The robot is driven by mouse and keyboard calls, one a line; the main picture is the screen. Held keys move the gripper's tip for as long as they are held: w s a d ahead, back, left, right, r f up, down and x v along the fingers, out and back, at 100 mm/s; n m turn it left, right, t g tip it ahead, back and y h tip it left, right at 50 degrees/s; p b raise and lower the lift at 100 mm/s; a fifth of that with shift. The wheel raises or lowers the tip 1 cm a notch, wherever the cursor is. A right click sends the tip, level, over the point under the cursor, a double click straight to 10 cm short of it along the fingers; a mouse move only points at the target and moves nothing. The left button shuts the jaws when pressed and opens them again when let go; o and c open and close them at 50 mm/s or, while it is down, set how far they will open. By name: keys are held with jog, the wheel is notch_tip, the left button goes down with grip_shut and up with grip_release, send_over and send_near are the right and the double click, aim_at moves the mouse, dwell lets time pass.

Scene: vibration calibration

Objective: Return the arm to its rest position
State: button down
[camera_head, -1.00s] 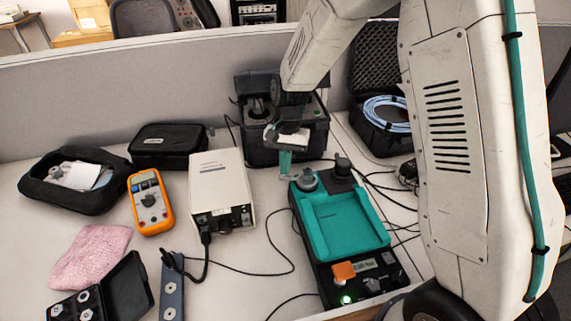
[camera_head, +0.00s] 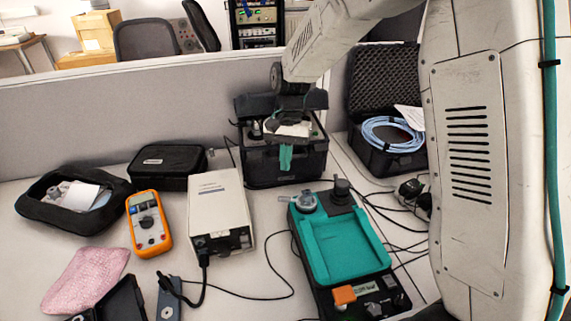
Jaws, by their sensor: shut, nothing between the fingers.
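My gripper (camera_head: 286,158) hangs at the end of my arm in the upper middle of the head view. Its teal fingers are together with nothing between them. They point down in front of the black case at the back, above the bench. My white arm reaches in from the right side and hides part of the back right. The teal-topped calibration unit (camera_head: 343,250) stands on the bench below and right of my gripper, apart from it.
A beige box (camera_head: 218,205) with a cable, an orange multimeter (camera_head: 149,222) and black cases (camera_head: 167,167) stand on the left. A pink cloth (camera_head: 85,279) lies at the front left. An open case with a blue coil (camera_head: 392,135) is at the back right. A grey partition (camera_head: 120,115) runs behind.

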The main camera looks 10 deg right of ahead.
jog(key=s+d+r+n+t, duration=0.1)
jog(key=s+d+r, duration=0.2)
jog(key=s, duration=0.7)
jog(key=s+d+r+n+t, duration=0.1)
jog(key=s+d+r+n, duration=0.1)
jog(key=s+d+r, duration=0.2)
jog(key=s+d+r+n+t+h, duration=0.1)
jog(key=s+d+r, duration=0.3)
jog(key=s, duration=1.3)
notch_tip(320, 180, up, 4)
jog(key=shift+r+n+t, duration=0.25)
jog(key=shift+n+t, duration=0.15)
jog(key=shift+n, duration=0.3)
